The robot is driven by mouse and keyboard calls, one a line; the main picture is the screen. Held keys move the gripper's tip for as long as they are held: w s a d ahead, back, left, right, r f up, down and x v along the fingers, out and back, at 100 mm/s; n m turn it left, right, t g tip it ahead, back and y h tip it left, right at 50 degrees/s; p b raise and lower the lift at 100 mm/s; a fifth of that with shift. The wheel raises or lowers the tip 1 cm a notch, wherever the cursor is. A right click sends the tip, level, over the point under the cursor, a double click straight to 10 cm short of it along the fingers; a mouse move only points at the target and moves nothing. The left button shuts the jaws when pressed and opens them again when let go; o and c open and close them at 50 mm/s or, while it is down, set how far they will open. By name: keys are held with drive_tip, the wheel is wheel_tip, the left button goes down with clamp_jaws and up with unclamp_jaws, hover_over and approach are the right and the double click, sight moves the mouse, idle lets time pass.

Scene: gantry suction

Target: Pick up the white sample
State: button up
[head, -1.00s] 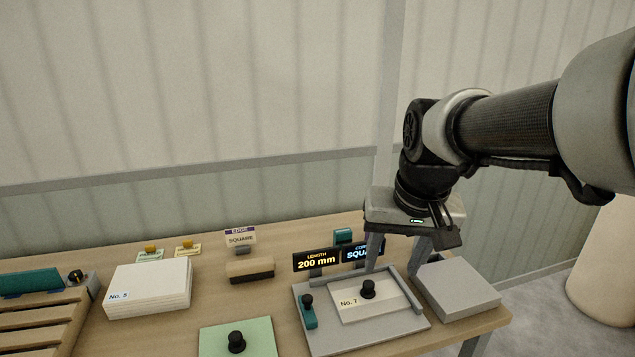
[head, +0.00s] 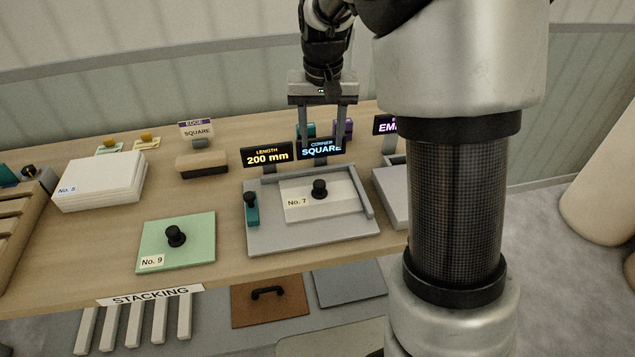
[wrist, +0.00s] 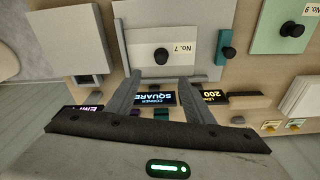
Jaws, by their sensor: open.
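The white sample (head: 345,200), marked No. 7 and carrying a black knob (head: 320,189), lies flat in the grey fixture (head: 310,239). In the wrist view the sample (wrist: 145,62) shows upside down, just beyond the fingertips. My gripper (head: 323,143) is open and empty with its fingers pointing down.
A lit 200 mm display (head: 267,157) stands at the fixture's back edge, and a teal clamp (head: 251,212) at its left. A green plate (head: 195,245) marked No. 9 lies to the left. A white stack (head: 100,180) is farther left. A grey tray (head: 391,196) is partly behind my arm.

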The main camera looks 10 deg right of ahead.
hover_over(319, 183)
drive_tip(key=s, duration=0.1)
wheel_tip(319, 183, down, 12)
drive_tip(key=shift+d+r+b, duration=0.1)
drive_tip(key=shift+r+b, duration=0.15)
drive_tip(key=shift+b, duration=0.1)
drive_tip(key=shift+w+f, duration=0.15)
drive_tip(key=shift+f, duration=0.85)
drive_tip(key=shift+w+f, duration=0.2)
drive_tip(key=shift+f, duration=0.75)
drive_tip(key=shift+w+f, duration=0.15)
drive_tip(key=shift+f, duration=0.85)
drive_tip(key=shift+c, duration=0.2)
clamp_jaws()
